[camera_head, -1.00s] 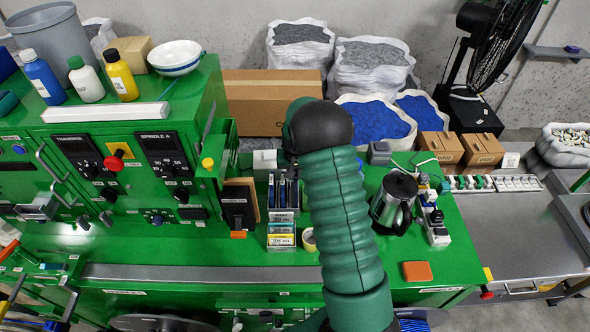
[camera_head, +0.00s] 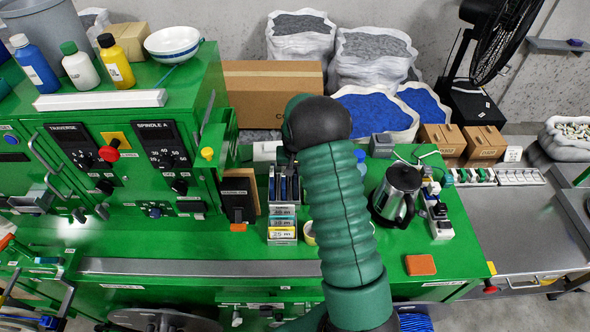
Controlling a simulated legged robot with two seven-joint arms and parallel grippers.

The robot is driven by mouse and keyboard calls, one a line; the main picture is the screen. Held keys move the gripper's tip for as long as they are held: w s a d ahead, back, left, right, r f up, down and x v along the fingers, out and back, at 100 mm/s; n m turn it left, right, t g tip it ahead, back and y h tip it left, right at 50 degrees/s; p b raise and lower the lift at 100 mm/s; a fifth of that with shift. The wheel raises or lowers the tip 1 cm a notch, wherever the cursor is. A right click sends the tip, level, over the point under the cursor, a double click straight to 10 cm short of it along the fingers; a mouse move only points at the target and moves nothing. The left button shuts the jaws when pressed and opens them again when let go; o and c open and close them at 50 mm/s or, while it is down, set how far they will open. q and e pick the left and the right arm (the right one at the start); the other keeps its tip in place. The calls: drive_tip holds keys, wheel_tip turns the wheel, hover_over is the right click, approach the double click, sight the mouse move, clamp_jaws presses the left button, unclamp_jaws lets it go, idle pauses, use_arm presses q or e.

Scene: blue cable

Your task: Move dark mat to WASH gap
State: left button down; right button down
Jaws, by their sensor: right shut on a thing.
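My right arm with its green ribbed sleeve rises from the bottom centre to a dark joint (camera_head: 318,122). The right gripper's jaws are hidden beyond this joint, so I cannot see what is between them. A dark upright panel (camera_head: 238,197) with a small white label leans against a tan board on the green bench; I cannot tell if it is the dark mat. Beside it stands a narrow rack (camera_head: 282,232) with labelled steps and dark, bluish upright pieces at its back. No WASH label is readable. My left gripper is not in view.
A steel kettle (camera_head: 397,194) and an orange pad (camera_head: 420,265) are on the bench right of my arm. The green control cabinet (camera_head: 130,160) stands at left. Bare bench lies before the rack.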

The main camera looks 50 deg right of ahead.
drive_tip(key=shift+s+f, duration=0.1)
drive_tip(key=shift+s, duration=0.05)
drive_tip(key=shift+f+b, duration=0.3)
drive_tip(key=shift+f, duration=0.05)
idle(0.8)
drive_tip(key=c, duration=1.4)
unclamp_jaws()
drive_tip(key=shift+r, duration=0.15)
drive_tip(key=b+v, duration=0.4)
drive_tip(key=v, duration=1.2)
drive_tip(key=shift+a+r, duration=0.1)
drive_tip(key=shift+r, duration=0.1)
drive_tip(key=shift+f, duration=0.1)
